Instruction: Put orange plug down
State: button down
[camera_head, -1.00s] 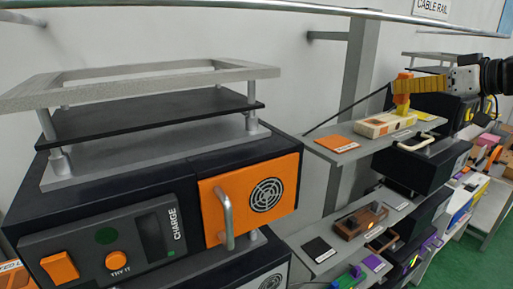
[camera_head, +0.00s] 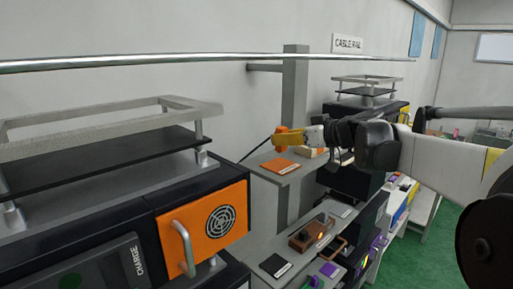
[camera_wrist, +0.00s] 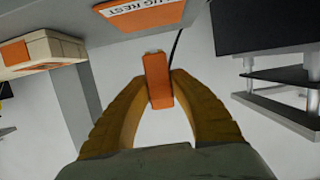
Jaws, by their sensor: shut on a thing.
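My gripper (camera_head: 303,137) is shut on the orange plug (camera_head: 287,142), with a dark cable running from it to the lower left. In the wrist view the plug (camera_wrist: 157,80) sits between the two yellow fingers. An orange pad (camera_head: 281,166) with a label lies flat on the upper shelf, just below the plug in the head view. In the wrist view this pad (camera_wrist: 148,10) is at the top edge, its label reading "UG REST", apart from the plug. A beige box (camera_head: 313,152) is on the same shelf, right of the pad and partly behind my gripper.
A black unit with an orange door (camera_head: 203,225) and handle fills the left foreground. A metal rail (camera_head: 200,62) crosses above. A grey post (camera_head: 294,95) stands behind the shelf. A lower shelf holds a brown box (camera_head: 307,236) and a black pad (camera_head: 275,265).

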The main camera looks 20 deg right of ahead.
aim_at(284, 151)
jog(key=shift+f+p, duration=0.4)
jog(key=shift+f, duration=1.5)
jog(key=shift+f, duration=0.1)
jog(key=shift+f, duration=0.15)
jog(key=c, duration=1.3)
grip_release()
jog(key=shift+o, duration=0.2)
